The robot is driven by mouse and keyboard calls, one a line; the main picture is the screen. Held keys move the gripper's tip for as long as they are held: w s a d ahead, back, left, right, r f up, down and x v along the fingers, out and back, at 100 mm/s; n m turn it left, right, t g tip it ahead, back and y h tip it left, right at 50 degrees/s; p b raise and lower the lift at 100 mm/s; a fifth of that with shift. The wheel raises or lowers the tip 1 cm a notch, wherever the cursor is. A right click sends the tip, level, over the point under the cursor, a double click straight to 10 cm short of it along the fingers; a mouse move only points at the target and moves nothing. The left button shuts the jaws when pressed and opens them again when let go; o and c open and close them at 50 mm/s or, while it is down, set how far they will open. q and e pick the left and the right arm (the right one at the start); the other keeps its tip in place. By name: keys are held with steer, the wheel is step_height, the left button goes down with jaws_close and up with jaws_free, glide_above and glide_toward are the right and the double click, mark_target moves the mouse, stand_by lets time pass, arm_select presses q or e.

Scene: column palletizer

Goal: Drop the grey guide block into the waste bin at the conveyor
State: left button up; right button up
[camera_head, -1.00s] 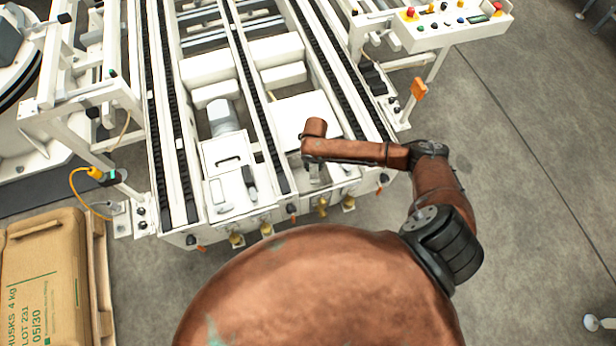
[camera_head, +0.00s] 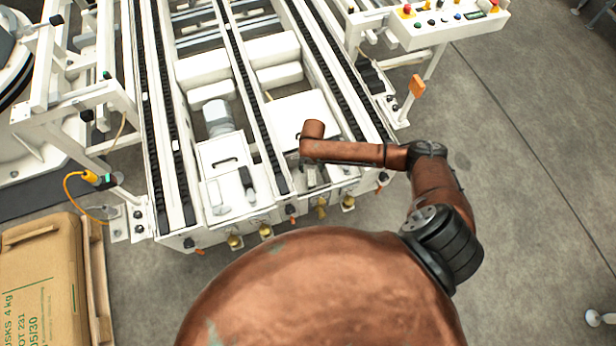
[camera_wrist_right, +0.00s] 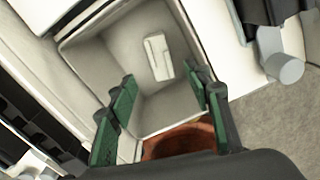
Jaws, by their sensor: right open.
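In the right wrist view, my right gripper (camera_wrist_right: 160,98) is open, its green-padded fingers apart with nothing between them. It points into an open, square-mouthed light grey bin (camera_wrist_right: 85,62). A pale grey block (camera_wrist_right: 158,57), which looks like the guide block, lies inside the bin beyond the fingertips, apart from them. In the head view my right arm reaches over the front end of the conveyor (camera_head: 190,243), and its forearm covers most of the right gripper and the bin. My left gripper is in neither view.
A control panel (camera_head: 440,28) with coloured buttons stands at the upper right. A cardboard carton (camera_head: 40,285) on a wooden pallet is at the lower left. A yellow cable (camera_head: 72,180) hangs left of the conveyor. The floor at right is mostly clear.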

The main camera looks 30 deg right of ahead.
step_height(320, 180, up, 12)
stand_by(0.5)
stand_by(0.3)
